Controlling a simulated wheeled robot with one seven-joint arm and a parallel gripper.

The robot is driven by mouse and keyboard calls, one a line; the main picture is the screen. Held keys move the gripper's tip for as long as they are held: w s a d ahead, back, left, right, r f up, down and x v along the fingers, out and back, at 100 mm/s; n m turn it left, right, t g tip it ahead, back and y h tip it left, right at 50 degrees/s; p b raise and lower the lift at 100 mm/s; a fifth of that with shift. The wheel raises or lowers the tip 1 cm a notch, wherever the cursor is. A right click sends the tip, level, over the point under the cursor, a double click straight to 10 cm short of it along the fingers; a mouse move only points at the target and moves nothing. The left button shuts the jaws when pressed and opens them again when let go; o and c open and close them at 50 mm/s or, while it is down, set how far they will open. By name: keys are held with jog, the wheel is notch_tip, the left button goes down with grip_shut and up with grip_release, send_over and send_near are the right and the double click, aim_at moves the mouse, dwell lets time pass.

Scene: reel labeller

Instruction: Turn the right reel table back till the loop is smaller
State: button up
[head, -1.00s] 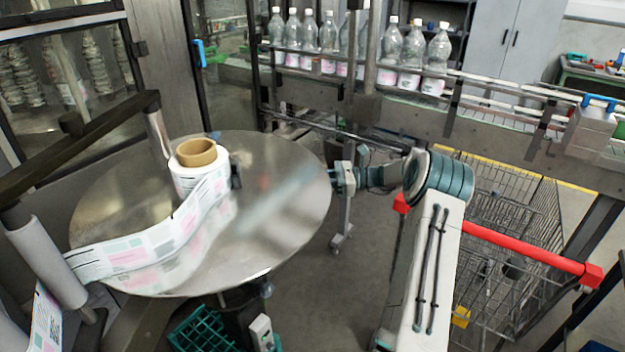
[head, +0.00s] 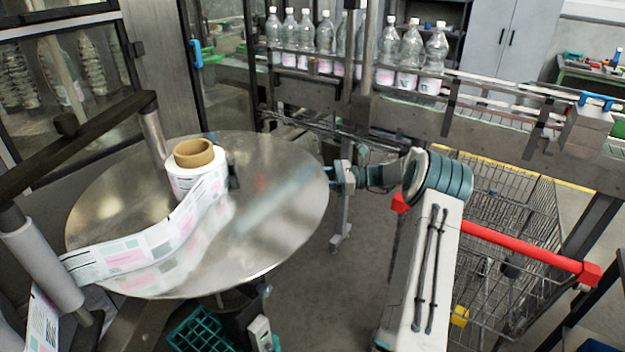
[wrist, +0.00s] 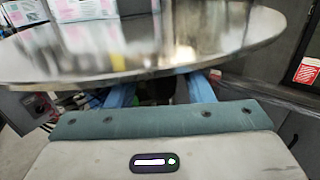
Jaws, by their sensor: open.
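The right reel table (head: 285,215) is a round, shiny metal disc at the left of the head view. A label roll (head: 185,181) with a brown core (head: 194,153) stands upright on it. The printed label web forms a loop (head: 130,254) that bows from the roll across the disc's front to a grey roller (head: 42,262). My gripper (head: 335,179) is at the disc's right rim, open and empty. In the wrist view, its blue fingers (wrist: 160,93) show apart, just below the disc's near rim (wrist: 150,75). I cannot tell whether they touch the rim.
A conveyor with several clear bottles (head: 410,52) runs behind. A wire cart (head: 500,200) with a red handle (head: 520,248) stands on the right. A green crate (head: 200,330) sits under the disc. Open floor (head: 310,290) lies right of the disc.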

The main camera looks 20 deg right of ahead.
jog(key=b+v, duration=0.2)
jog(key=v, duration=1.1)
jog(key=shift+b, duration=0.35)
jog(key=shift+s+d+r, duration=0.1)
